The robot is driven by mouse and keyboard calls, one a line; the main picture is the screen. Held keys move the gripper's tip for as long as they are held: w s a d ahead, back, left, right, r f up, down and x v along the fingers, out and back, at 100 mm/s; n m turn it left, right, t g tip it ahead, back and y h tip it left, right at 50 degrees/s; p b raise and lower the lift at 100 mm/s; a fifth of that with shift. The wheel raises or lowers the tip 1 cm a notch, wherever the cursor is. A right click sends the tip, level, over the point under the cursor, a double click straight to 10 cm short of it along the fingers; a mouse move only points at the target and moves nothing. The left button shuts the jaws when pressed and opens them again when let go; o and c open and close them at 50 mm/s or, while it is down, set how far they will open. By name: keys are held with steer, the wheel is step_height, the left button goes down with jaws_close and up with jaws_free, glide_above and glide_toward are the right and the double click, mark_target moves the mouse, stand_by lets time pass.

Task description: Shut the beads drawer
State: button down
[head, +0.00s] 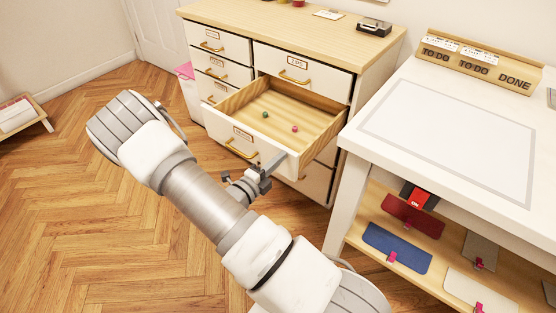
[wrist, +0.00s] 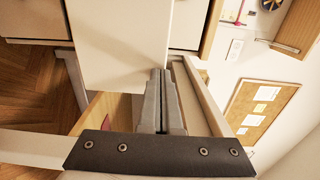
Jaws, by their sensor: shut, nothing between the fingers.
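The open drawer (head: 222,132) juts out of the white cabinet in the head view, with its wooden inside showing. A green bead (head: 265,114) and a pink bead (head: 295,128) lie on its floor. Its white front has a label too small to read and a brass handle (head: 240,150). My gripper (head: 266,172) is shut and empty, close to the right end of the drawer front; I cannot tell whether it touches. In the wrist view, the shut fingers (wrist: 160,95) overlap the edge of a white panel (wrist: 120,40), likely the drawer front.
The cabinet's (head: 375,50) other drawers look shut. A white worktable (head: 440,135) stands close on the right, with fabric pieces on its lower shelf. A pink-lidded bin (head: 188,95) stands left of the cabinet. Open wooden floor (head: 70,200) lies to the left.

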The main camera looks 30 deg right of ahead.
steer(key=p+x, duration=0.1)
steer(key=x, duration=2.7)
steer(key=shift+d, duration=0.2)
steer(key=shift+w+d+r, duration=0.1)
steer(key=shift+w+d, duration=0.15)
steer(key=shift+d, duration=0.2)
steer(key=shift+r, duration=0.1)
steer(key=shift+d+r, duration=0.15)
steer(key=p+v, duration=0.1)
steer(key=v, duration=0.4)
steer(key=p+v, duration=0.2)
steer(key=v, duration=0.2)
steer(key=p+v, duration=0.1)
steer(key=v, duration=0.4)
steer(key=shift+a+f+p, duration=0.3)
steer(key=shift+a+p, duration=0.05)
steer(key=shift+p, duration=0.05)
